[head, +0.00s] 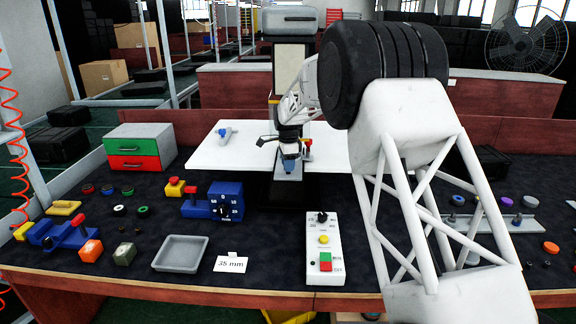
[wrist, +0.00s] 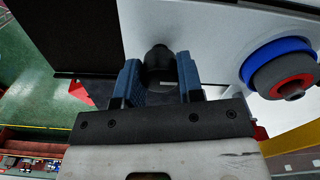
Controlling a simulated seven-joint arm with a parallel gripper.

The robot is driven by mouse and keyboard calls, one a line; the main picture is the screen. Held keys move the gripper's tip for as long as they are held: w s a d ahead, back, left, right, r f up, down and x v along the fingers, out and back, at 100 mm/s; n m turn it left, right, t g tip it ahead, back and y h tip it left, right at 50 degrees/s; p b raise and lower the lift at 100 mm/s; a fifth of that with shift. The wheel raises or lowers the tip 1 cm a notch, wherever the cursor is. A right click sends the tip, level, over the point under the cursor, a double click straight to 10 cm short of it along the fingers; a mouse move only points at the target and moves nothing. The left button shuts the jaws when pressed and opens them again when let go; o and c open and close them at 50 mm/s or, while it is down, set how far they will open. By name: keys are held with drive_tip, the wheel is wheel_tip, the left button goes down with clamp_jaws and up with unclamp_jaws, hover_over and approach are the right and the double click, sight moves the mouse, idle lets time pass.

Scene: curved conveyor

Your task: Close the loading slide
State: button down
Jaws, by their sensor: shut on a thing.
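My gripper (head: 290,166) is at the middle machine, pointing down over the front of its white table. In the wrist view, its two blue fingers (wrist: 160,82) are shut on a dark rounded knob (wrist: 158,57), one finger on each side. The knob lies by the edge of a pale plate (wrist: 205,40). I cannot clearly tell the loading slide itself apart; the knob looks like its handle. The lower part of the knob and what it is fixed to are hidden by my gripper.
A red-handled part (head: 307,148) stands just right of my gripper. A blue, grey and red round stack (wrist: 283,72) is close on the right in the wrist view. A control box (head: 324,250), a grey tray (head: 181,254) and a blue dial block (head: 213,201) stand in front.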

drive_tip(key=shift+r, duration=0.1)
drive_tip(key=c, duration=0.8)
unclamp_jaws()
drive_tip(key=shift+o, duration=0.2)
drive_tip(key=shift+r, duration=3.85)
